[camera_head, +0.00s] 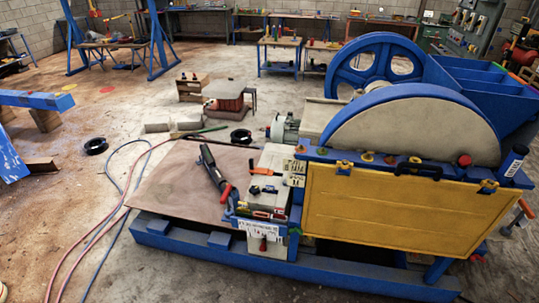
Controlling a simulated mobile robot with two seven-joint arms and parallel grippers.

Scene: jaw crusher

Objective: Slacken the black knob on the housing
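The crusher housing has a yellow front panel (390,215) in a blue frame, at the right of the head view. Along its top edge are several small orange and yellow knobs (367,157), a red knob (464,160) and a black handle (418,168). A black-and-blue cylinder (514,160) stands at the right end of that edge. I cannot tell with certainty which small part is the black knob; dark parts there are tiny. Neither of my grippers shows in the view.
A grey control box (268,240) with tools on top stands left of the panel. A brown plate (180,185) lies on the blue base (190,250). Red and blue hoses (105,220) cross the floor at left. A large blue flywheel (400,125) rises behind the panel.

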